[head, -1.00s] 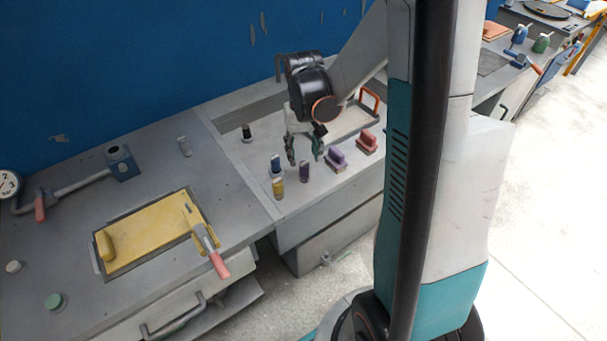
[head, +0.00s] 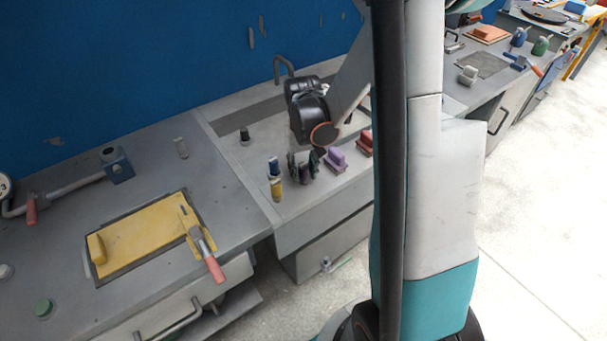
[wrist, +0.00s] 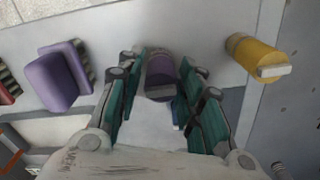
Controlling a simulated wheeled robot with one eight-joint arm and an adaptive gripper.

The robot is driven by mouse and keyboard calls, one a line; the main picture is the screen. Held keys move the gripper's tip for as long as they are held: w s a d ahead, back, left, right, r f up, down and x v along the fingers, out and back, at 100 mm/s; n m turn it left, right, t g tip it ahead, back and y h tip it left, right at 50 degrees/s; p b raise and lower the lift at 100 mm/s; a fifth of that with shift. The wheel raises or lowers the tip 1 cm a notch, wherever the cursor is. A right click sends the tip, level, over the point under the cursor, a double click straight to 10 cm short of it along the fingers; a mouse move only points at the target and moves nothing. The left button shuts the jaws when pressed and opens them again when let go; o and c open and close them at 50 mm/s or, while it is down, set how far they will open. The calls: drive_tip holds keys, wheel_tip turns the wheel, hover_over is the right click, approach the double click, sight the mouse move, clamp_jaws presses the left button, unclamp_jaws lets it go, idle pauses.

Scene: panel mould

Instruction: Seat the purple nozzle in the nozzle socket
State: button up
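The purple nozzle (wrist: 161,72) stands upright at the front of the grey counter, between the fingers of my gripper (wrist: 164,68) in the wrist view. The fingers are apart, with a gap visible beside the nozzle, so my gripper looks open around it. In the head view my gripper (head: 303,168) is low at the counter and mostly hides the nozzle. A blue block (head: 118,167) with a dark round opening on top, joined to a grey pipe, stands on the left bench. It looks like the nozzle socket, and its opening appears empty.
A yellow nozzle (head: 277,190) and a blue one (head: 273,167) stand close left of my gripper. A black one (head: 244,136) is farther back. A purple handled block (head: 335,160) stands close right. A yellow panel (head: 150,236) with a red-handled clamp (head: 213,262) lies on the left bench.

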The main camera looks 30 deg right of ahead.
clamp_jaws()
drive_tip(key=shift+r, duration=0.15)
